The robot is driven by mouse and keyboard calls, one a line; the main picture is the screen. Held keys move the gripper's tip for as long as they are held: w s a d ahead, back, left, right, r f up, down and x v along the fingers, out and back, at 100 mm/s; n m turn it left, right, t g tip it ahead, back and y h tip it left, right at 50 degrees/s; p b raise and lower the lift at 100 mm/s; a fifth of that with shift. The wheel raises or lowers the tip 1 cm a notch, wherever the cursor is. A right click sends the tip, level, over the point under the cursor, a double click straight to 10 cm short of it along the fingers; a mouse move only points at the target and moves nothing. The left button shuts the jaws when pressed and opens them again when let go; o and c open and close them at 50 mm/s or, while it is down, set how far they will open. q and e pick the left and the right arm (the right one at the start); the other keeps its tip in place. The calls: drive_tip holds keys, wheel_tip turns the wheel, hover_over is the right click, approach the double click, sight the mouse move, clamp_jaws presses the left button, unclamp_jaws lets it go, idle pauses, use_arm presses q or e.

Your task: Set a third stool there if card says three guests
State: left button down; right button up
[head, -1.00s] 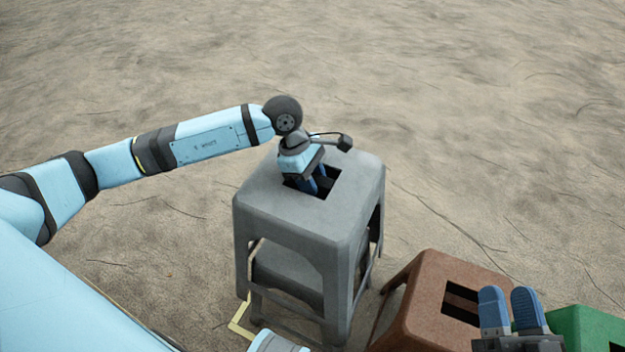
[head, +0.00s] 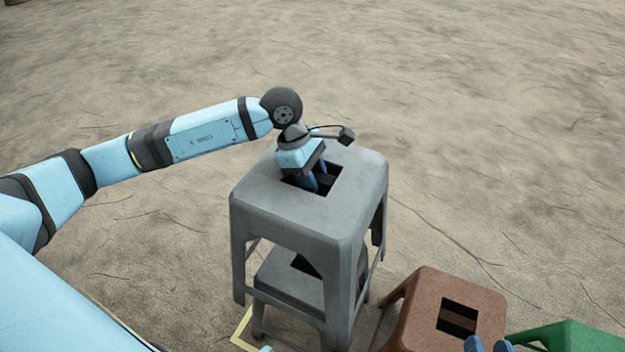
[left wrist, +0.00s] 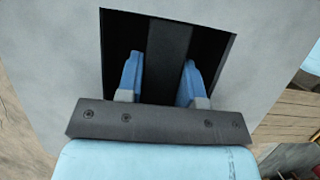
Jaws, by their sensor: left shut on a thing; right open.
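A grey stool (head: 300,213) with a rectangular slot in its seat is upright in the middle of the head view. My left gripper (head: 318,184) reaches down into the slot and is shut on the stool. In the left wrist view its blue fingers (left wrist: 162,75) straddle a dark bar inside the slot. A second grey stool (head: 287,282) shows between the legs of the first, lower down. My right gripper (head: 487,346) shows only as blue fingertips at the bottom edge, apart and empty. No card is in view.
A brown stool (head: 420,305) stands at the lower right, with a green stool (head: 575,335) beside it, cut off by the frame. A yellow mark (head: 241,333) lies on the ground near the grey stools. The sandy ground beyond is clear.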

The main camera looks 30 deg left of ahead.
use_arm(q)
wheel_tip(320, 180, up, 2)
drive_tip(key=shift+r+p, duration=0.1)
drive_tip(key=shift+p, duration=0.35)
wheel_tip(320, 180, up, 4)
drive_tip(key=shift+f+p, duration=0.25)
drive_tip(key=shift+p, duration=0.65)
wheel_tip(320, 180, up, 7)
drive_tip(key=p, duration=0.3)
drive_tip(key=shift+r, duration=0.15)
use_arm(e)
drive_tip(key=shift+s+d+f+g+h, duration=0.35)
drive_tip(key=shift+d+f+g, duration=0.15)
drive_tip(key=shift+f, duration=0.1)
drive_tip(key=shift+s+d+f+g+h, duration=0.35)
drive_tip(key=shift+d+f, duration=0.1)
drive_tip(key=shift+f, duration=0.2)
drive_tip(key=shift+s+d+f+g+h, duration=0.35)
drive_tip(key=shift+d+f+g, duration=0.15)
drive_tip(key=shift+f, duration=0.1)
